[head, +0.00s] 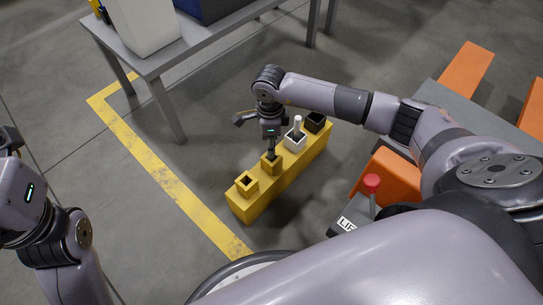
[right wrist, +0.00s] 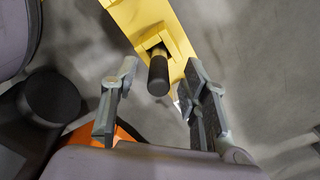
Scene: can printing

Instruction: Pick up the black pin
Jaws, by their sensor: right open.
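The black pin (right wrist: 158,76) stands in a yellow square socket on the long yellow block (head: 290,175). In the right wrist view its rounded end points toward the camera, between my two spread fingers and apart from both. My right gripper (right wrist: 160,100) is open and empty; in the head view it hangs over the socket (head: 270,168) and partly hides the pin (head: 271,147). At the left edge of the head view, only part of my left gripper (head: 9,139) shows, away from the block; its fingers cannot be made out.
On the same block are an empty-looking yellow socket (head: 247,184), a white socket (head: 294,143) holding a white pin (head: 298,124), and a black socket (head: 316,122). A grey table (head: 155,62) stands behind. A red-knobbed lever (head: 371,183) and orange parts (head: 384,172) are at right.

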